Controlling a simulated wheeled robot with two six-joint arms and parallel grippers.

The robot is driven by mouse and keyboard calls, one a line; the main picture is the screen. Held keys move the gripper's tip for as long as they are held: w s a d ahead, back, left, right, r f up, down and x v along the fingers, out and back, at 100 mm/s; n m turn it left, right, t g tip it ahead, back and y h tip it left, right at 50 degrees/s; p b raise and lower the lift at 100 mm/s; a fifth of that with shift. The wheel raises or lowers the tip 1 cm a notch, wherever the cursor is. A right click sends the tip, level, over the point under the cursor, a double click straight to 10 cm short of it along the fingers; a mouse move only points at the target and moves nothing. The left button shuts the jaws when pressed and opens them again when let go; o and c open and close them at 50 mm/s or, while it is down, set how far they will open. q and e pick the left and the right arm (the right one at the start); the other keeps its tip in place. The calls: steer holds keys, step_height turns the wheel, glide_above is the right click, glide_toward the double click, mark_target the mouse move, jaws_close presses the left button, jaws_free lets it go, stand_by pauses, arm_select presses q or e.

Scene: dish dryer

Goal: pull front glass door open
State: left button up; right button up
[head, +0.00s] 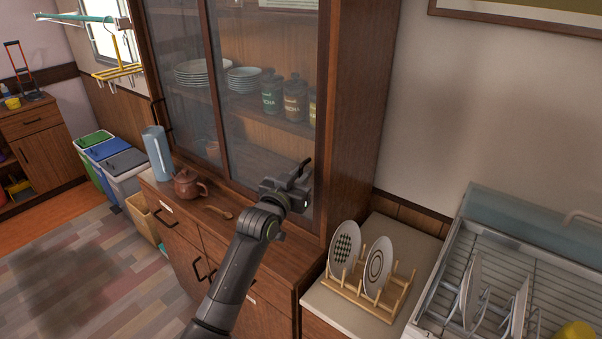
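The tall wooden cabinet has two glass doors side by side. The left glass door (185,50) has a dark handle (160,115) at its left edge. The right glass door (262,50) shows plates and jars behind it. I cannot tell which of the two is the front one. My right gripper is not in view.
A blue-grey pitcher (157,152), a brown teapot (188,184) and a wooden spoon (218,212) stand or lie on the cabinet ledge, left of my arm. A wooden plate rack (371,291) and a dish dryer (490,262) are at right. Several bins line the left.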

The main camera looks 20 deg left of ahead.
arm_select(q)
steer(key=shift+w, duration=0.25)
steer(key=shift+c, duration=0.3)
jaws_close()
steer(key=shift+a, duration=0.1)
